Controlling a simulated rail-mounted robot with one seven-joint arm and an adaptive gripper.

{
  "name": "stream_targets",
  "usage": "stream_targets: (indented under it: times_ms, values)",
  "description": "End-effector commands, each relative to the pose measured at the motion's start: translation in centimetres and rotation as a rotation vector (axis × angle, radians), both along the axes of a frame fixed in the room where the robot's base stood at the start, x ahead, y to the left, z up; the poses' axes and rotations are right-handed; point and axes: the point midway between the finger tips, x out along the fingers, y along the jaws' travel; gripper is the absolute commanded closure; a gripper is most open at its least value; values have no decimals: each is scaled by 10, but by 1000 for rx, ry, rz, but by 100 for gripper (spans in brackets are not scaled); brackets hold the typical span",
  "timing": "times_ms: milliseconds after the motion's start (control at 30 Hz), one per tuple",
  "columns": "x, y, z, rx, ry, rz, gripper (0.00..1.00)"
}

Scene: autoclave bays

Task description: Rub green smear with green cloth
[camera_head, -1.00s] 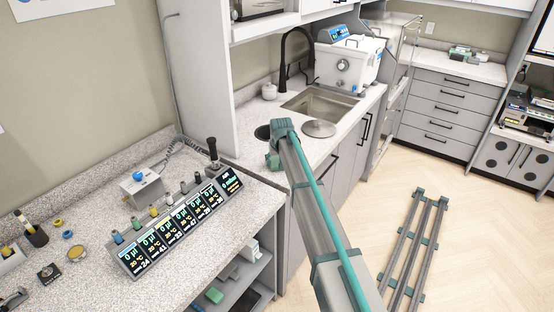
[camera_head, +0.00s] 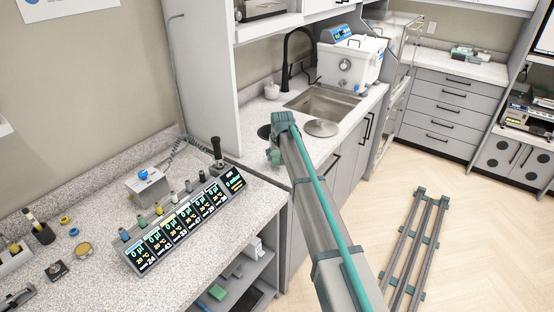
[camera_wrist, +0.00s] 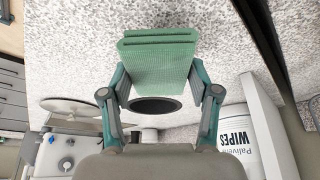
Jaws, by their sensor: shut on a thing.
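A folded green cloth (camera_wrist: 158,65) is held between the fingers of my gripper (camera_wrist: 158,84) in the wrist view. The gripper is shut on it, and the cloth stands out ahead of the fingers, over the speckled worktop (camera_wrist: 75,55). I cannot tell whether the cloth touches the worktop. In the head view my gripper (camera_head: 275,156) is mostly hidden by my arm, at the counter's near end before the sink. No green smear can be made out in either view; the cloth covers part of the worktop in the wrist view.
A dark round opening (camera_wrist: 156,107) lies just below the cloth in the wrist view. A wipes tub (camera_wrist: 238,130) stands at the right. In the head view, a round metal lid (camera_head: 321,128) and a sink (camera_head: 325,102) lie beyond the gripper, and a display panel (camera_head: 185,230) stands left.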

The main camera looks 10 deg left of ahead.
Motion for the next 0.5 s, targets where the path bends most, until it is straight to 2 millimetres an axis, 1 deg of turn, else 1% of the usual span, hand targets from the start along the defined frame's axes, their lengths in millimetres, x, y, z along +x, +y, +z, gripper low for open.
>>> stream_targets:
  times_ms: [33, 100, 400, 500]
  values:
    - [0, 0, 7, 0, -1, 0, 71]
    - [1, -1, 14, 1, -1, -1, 71]
    - [1, -3, 40, 0, -1, -3, 71]
    - [1, -4, 46, 0, -1, -4, 71]
